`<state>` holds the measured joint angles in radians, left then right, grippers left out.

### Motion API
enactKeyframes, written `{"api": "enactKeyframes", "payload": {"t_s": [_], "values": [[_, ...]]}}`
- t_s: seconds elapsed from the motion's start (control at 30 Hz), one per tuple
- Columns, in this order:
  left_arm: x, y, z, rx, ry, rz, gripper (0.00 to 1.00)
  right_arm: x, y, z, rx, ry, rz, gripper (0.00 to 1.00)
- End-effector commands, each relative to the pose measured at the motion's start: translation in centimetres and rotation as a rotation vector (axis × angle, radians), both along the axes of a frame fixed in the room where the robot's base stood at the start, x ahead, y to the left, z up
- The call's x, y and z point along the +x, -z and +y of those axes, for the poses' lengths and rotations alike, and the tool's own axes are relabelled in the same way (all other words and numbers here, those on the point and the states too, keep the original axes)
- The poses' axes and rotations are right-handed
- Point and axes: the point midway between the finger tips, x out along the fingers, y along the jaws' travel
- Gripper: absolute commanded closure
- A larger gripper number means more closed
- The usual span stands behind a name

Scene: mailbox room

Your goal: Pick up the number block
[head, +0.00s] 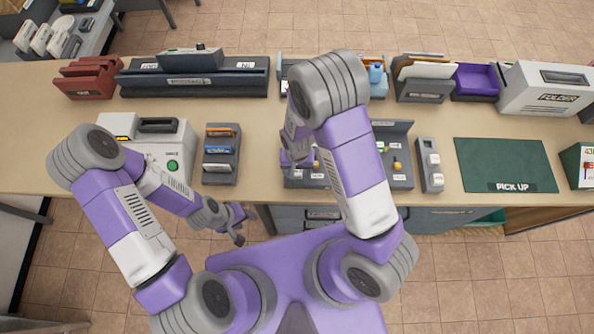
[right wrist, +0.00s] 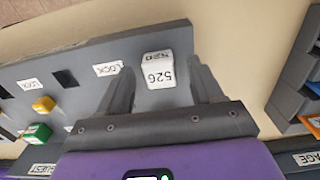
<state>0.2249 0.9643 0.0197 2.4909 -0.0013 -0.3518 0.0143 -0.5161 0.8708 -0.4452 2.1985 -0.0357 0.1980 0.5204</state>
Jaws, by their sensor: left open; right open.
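The number block, a white block marked 526 (right wrist: 158,72), sits on a grey panel (right wrist: 75,72) in the right wrist view. My right gripper (right wrist: 161,66) is open, with one finger on each side of the block; I cannot tell whether either finger touches it. In the head view my right gripper (head: 293,166) is over the left part of the grey panel (head: 400,183), and my forearm covers much of that area. I cannot make out the block there. My left gripper (head: 238,224) is open and empty in front of the table edge.
Yellow (right wrist: 43,104) and green (right wrist: 37,133) blocks sit on the same panel. A grey holder with white pieces (head: 430,165) and a dark green PICK UP mat (head: 505,160) lie to the right. A small organizer (head: 221,155) and a white machine (head: 150,150) stand left.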

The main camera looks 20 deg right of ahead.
Motion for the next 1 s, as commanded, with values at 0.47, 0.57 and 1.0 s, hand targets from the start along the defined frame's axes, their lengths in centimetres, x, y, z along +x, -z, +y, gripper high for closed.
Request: {"api": "enactKeyframes", "payload": {"t_s": [0.47, 0.57, 1.0], "values": [[0.0, 0.0, 0.0, 0.0, 0.0, 0.0, 0.51, 0.0, 0.5, 0.0, 0.001, 0.0, -0.001, 0.62], [0.0, 0.0, 0.0, 0.0, 0.0, 0.0, 0.51, 0.0, 0.5, 0.0, 0.001, 0.0, 0.0, 0.77], [0.0, -0.1, 0.0, 0.0, 0.0, 0.0, 0.51, 0.1, -0.5, 0.1, 0.001, -0.001, -0.003, 0.94]]}}
